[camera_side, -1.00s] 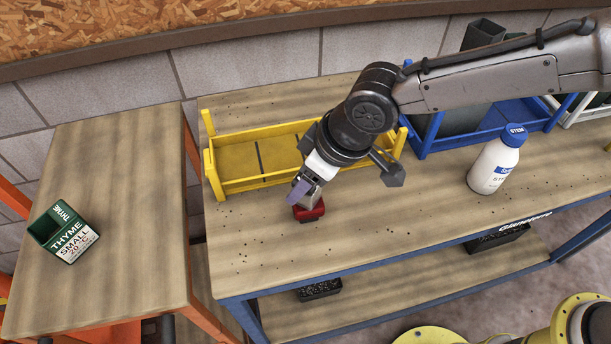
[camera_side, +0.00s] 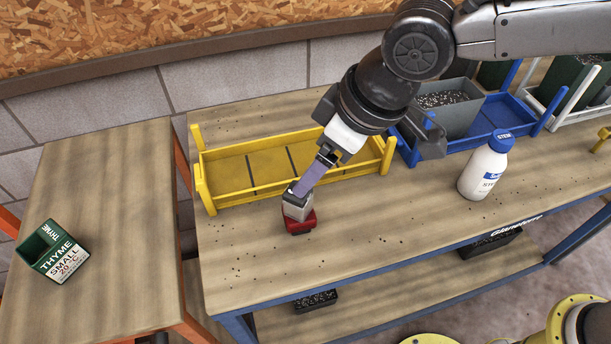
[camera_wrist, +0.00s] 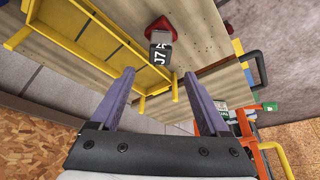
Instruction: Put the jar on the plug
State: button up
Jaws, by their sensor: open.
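The jar (camera_side: 297,208), small and grey with a dark top, stands on the red plug (camera_side: 301,226) on the wooden bench, in front of the yellow tray. It looks upright. In the wrist view the jar (camera_wrist: 161,52) carries a dark label with white characters, and part of the red plug (camera_wrist: 160,27) shows behind it. My gripper (camera_side: 304,184) is just above the jar in the side view. In the wrist view its two purple fingers (camera_wrist: 160,72) are spread apart, with the jar lying beyond their tips, between them and not gripped.
The yellow tray (camera_side: 205,190) is close behind the plug. A white bottle with a blue cap (camera_side: 483,174) stands to the right, by a blue rack (camera_side: 411,155). A green thyme box (camera_side: 55,252) is on the left table. The bench front is mostly clear.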

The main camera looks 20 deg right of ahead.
jog(key=shift+v, duration=1.25)
jog(key=s+d+r+m+t+h, duration=0.1)
jog(key=s+d+r+m, duration=0.1)
jog(key=d, duration=1)
jog(key=s+d+r+m+t, duration=0.1)
jog(key=d+r+m, duration=0.15)
jog(key=d, duration=0.95)
jog(key=s+d+f+m+h, duration=0.1)
jog(key=s+d+f+m, duration=0.1)
jog(key=s+d, duration=0.4)
jog(key=s+d+f+m+h, duration=0.1)
jog(key=s+d+f+m, duration=0.1)
jog(key=s+d, duration=0.5)
jog(key=shift+s+d+f, duration=0.25)
jog(key=shift+s+f, duration=0.05)
jog(key=shift+f, duration=0.2)
